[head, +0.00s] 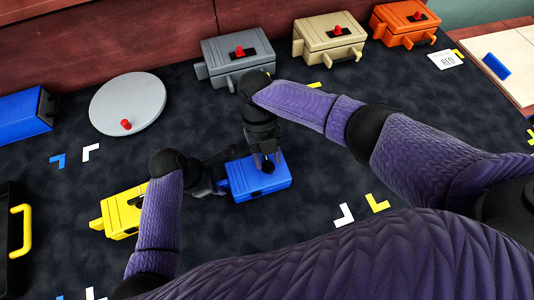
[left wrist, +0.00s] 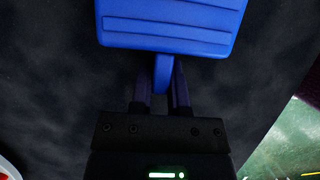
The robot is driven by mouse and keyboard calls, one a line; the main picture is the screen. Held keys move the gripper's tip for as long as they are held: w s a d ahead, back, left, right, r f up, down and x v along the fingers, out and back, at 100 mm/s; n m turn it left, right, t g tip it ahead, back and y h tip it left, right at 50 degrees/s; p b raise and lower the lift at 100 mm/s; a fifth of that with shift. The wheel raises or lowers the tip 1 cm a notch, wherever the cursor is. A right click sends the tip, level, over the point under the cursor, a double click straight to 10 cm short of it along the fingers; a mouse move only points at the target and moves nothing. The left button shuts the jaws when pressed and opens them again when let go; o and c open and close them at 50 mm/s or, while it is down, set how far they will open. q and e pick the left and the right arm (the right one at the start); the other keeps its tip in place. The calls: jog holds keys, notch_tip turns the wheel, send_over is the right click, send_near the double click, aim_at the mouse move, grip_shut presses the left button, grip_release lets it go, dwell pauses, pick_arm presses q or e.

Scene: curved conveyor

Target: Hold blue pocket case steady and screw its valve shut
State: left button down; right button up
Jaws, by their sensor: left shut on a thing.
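The blue pocket case (head: 246,188) lies flat on the dark mat in the middle of the head view; its ribbed side shows at the top of the left wrist view (left wrist: 172,22). My left gripper (head: 222,184) is at the case's left end. In the left wrist view its two fingers (left wrist: 162,88) are shut on the case's narrow blue tab (left wrist: 162,72). My right gripper (head: 267,160) points down over the top of the case, at its upper right. It hides the case's valve, and whether its fingers grip the valve cannot be made out.
A yellow case (head: 120,217) lies close on the left, partly behind my left arm. Grey (head: 241,62), tan (head: 328,40) and orange (head: 405,24) cases with red valves stand along the back. A grey disc (head: 128,100) and another blue case (head: 22,118) are at the left.

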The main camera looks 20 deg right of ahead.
jog(key=shift+r, duration=0.1)
jog(key=v, duration=1.2)
